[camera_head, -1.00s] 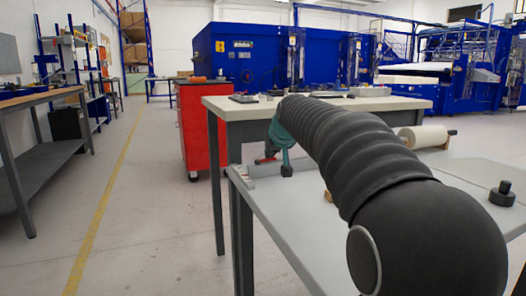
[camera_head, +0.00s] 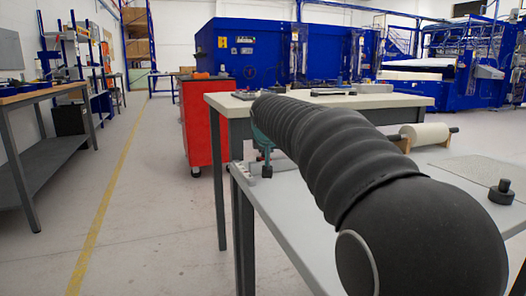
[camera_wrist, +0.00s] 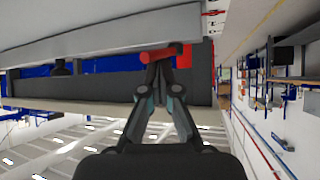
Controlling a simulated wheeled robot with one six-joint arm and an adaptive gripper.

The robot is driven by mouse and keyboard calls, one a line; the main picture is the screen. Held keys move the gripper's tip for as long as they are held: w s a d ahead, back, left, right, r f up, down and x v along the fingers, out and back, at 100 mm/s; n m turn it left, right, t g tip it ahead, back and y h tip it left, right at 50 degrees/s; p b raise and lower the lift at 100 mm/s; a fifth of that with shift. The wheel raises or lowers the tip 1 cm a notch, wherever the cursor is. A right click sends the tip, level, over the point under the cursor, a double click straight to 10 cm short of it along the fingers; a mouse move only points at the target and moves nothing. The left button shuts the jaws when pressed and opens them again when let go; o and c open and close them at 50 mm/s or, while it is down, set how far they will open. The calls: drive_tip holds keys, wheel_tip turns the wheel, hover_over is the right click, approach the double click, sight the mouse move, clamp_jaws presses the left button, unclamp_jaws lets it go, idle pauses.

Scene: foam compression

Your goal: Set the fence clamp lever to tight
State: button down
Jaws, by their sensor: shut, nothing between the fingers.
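The red clamp lever (camera_wrist: 181,54) shows in the wrist view at the upper middle, at the end of a long pale grey bar (camera_wrist: 90,42), apparently the fence. My gripper (camera_wrist: 157,64) is shut with nothing between its fingers. Its tips overlap the red lever in the picture; I cannot tell whether they touch it. In the head view my gripper (camera_head: 266,168) is mostly hidden behind my arm, low at the left end of the grey table (camera_head: 300,222). The lever is not clearly visible there, and its setting cannot be read.
A roll (camera_head: 425,135) on a wooden stand and a black knobbed weight (camera_head: 501,192) are on the grey table at the right. A higher pale bench (camera_head: 225,105) stands behind. A red cabinet (camera_head: 202,130) is beyond it. The floor at left is open.

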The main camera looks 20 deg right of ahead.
drive_tip(key=shift+d, duration=0.15)
drive_tip(key=shift+w+p, duration=0.35)
drive_tip(key=shift+w, duration=0.45)
drive_tip(key=shift+w+r+p, duration=0.1)
drive_tip(key=shift+r+p, duration=0.1)
drive_tip(key=shift+p, duration=0.1)
drive_tip(key=d+p, duration=0.1)
drive_tip(key=w+d+r+p, duration=0.1)
drive_tip(key=r+p, duration=0.1)
drive_tip(key=shift+w+d+r, duration=0.2)
drive_tip(key=shift+w+d, duration=0.05)
drive_tip(key=shift+d, duration=0.15)
drive_tip(key=s+a+r, duration=0.4)
drive_tip(key=a+r, duration=0.1)
drive_tip(key=a, duration=0.2)
drive_tip(key=shift+r, duration=0.25)
